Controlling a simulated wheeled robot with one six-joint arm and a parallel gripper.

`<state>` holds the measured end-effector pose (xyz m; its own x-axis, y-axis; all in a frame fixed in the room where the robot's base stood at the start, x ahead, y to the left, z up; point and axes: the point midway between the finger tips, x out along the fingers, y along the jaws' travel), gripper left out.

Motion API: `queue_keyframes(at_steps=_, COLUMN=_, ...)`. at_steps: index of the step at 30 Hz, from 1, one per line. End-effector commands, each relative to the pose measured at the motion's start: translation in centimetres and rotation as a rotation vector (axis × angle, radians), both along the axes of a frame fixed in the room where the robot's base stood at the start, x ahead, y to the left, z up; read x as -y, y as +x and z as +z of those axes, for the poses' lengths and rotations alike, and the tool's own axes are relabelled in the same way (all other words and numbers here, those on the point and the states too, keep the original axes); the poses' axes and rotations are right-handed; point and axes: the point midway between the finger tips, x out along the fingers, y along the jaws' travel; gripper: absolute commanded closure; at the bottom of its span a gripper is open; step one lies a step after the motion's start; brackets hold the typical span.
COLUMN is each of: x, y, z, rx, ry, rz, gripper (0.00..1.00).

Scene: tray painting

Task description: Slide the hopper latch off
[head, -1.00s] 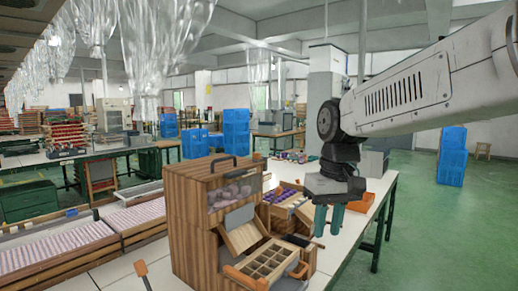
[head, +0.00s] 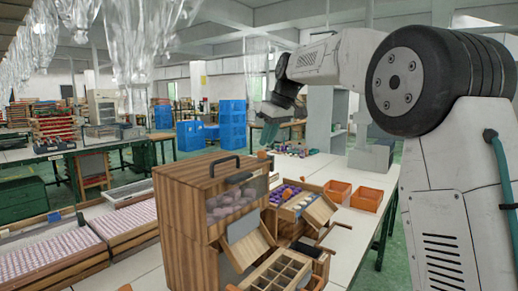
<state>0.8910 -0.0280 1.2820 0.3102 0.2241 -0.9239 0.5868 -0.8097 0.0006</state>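The hopper is an upright wooden box (head: 180,225) with a black handle on top, standing on the white table in front of me. Pink-purple pieces show through its clear front window (head: 232,200). A grey plate (head: 242,229) sits below the window, above a sloping wooden chute (head: 250,249). A small dark bar (head: 239,178) shows at the window's top edge; I cannot tell whether it is the latch. My gripper (head: 283,130) is raised behind and to the right of the hopper, apart from it. Its teal fingers look spread, with nothing visible between them.
A wooden divided tray (head: 280,268) lies below the chute. A box with purple pieces (head: 292,203) and two orange bins (head: 367,199) stand farther right. Pink-filled trays (head: 50,250) lie left. Clear bags (head: 150,40) hang overhead.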

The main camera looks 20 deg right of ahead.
Motion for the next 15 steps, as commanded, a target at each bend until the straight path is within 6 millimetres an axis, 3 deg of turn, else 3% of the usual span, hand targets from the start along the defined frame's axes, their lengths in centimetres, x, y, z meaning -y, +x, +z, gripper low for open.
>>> queue_keyframes(at_steps=6, x=-0.7, y=1.0, z=-3.0, rx=-0.002, ry=0.0, rz=-0.001, gripper=0.75)
queue_keyframes(at_steps=15, x=-1.1, y=1.3, z=-3.9, rx=0.0, ry=0.0, rz=0.0, gripper=0.75)
